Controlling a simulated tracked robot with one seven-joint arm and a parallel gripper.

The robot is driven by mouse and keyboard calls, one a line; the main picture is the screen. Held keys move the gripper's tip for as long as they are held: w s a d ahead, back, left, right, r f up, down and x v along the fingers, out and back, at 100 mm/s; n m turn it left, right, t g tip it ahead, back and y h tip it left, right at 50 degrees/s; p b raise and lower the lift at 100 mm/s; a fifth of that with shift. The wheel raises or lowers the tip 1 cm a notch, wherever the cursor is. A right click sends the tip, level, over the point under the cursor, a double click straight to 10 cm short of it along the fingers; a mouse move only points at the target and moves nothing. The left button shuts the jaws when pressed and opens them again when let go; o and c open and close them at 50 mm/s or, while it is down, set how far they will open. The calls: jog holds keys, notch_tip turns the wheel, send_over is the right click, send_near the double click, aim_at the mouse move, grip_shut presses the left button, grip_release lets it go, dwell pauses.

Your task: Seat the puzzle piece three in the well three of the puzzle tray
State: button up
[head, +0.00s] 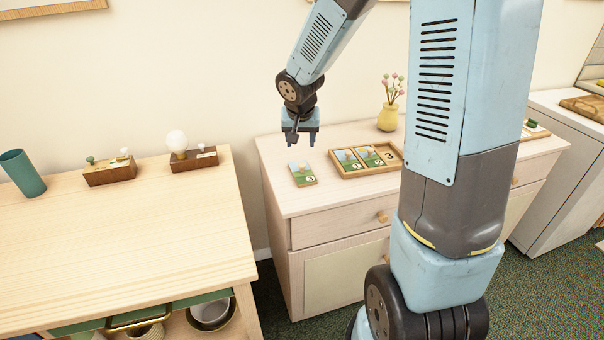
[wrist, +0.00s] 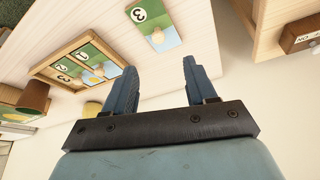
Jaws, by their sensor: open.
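Puzzle piece three (head: 303,175), a small picture tile with a 3 and a pale knob, lies flat on the cabinet top, left of the puzzle tray (head: 370,172). In the wrist view the piece (wrist: 168,30) is beyond my fingertips, and the tray (wrist: 40,70) is to its left. Pieces one (head: 347,161) and two (head: 370,157) sit in the tray. Well three (head: 391,156), at the tray's right end, shows a 3 on bare wood. My gripper (head: 300,143) is open and empty, above and behind the piece, not touching it.
A yellow vase with flowers (head: 388,116) stands behind the tray. A wooden table (head: 120,230) at left carries a green cup (head: 22,173) and two wooden blocks with small fittings (head: 109,171). Clear cabinet top surrounds the piece.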

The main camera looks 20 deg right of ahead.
aim_at(302, 164)
jog(key=x, duration=1.2)
jog(key=shift+w+d+f, duration=0.15)
jog(key=shift+d+f, duration=0.1)
jog(key=shift+f, duration=0.1)
grip_shut()
